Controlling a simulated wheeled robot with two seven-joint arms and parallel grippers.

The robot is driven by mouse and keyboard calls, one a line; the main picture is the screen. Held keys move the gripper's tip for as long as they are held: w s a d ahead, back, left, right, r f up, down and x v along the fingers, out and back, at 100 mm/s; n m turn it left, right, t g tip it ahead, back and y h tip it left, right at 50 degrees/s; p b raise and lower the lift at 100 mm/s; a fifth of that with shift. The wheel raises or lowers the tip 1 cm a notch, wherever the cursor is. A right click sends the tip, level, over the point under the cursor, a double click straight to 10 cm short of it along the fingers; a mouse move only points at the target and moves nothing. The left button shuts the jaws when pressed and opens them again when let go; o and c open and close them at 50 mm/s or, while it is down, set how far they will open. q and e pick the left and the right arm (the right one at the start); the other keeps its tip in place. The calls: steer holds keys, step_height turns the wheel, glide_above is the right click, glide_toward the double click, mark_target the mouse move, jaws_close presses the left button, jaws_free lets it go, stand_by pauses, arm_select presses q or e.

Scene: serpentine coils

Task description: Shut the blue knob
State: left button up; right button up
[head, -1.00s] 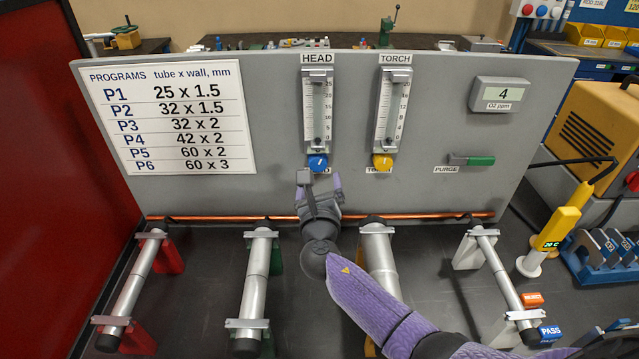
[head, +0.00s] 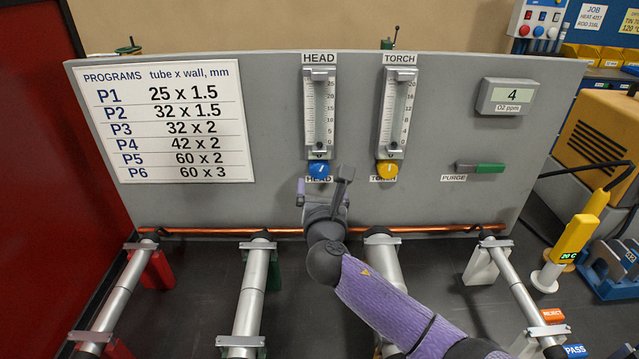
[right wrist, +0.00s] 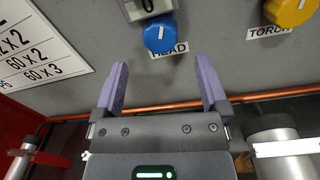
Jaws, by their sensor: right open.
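The blue knob (head: 319,170) sits at the foot of the HEAD flow gauge (head: 319,110) on the grey panel. A white mark shows on its face. In the right wrist view the blue knob (right wrist: 160,34) is just beyond the fingertips, between their lines and apart from them. My right gripper (head: 322,186) is open and empty just below the knob in the head view; its two purple fingers (right wrist: 162,75) point at the panel. The HEAD label is partly hidden behind the gripper in the head view. My left gripper is not in view.
The yellow knob (head: 387,169) of the TORCH gauge is to the right. A copper pipe (head: 430,228) runs along the panel's base. Several metal tubes (head: 255,290) lie on stands in front. A green PURGE handle (head: 490,168) is farther right.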

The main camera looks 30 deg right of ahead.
mark_target(320, 173)
steer(key=b+x, duration=0.1)
steer(key=x, duration=0.4)
steer(key=shift+d+f, duration=0.1)
steer(key=shift+f, duration=0.05)
steer(key=shift+w+d+b, duration=0.2)
steer(key=shift+w+b, duration=0.15)
steer(key=shift+w, duration=0.15)
jaws_close()
steer(key=n+p, duration=0.2)
steer(key=r+n+p, duration=0.1)
steer(key=n+p, duration=0.1)
steer(key=p, duration=0.1)
steer(key=shift+f+n, duration=0.15)
steer(key=shift+n, duration=0.25)
steer(key=shift+f, duration=0.25)
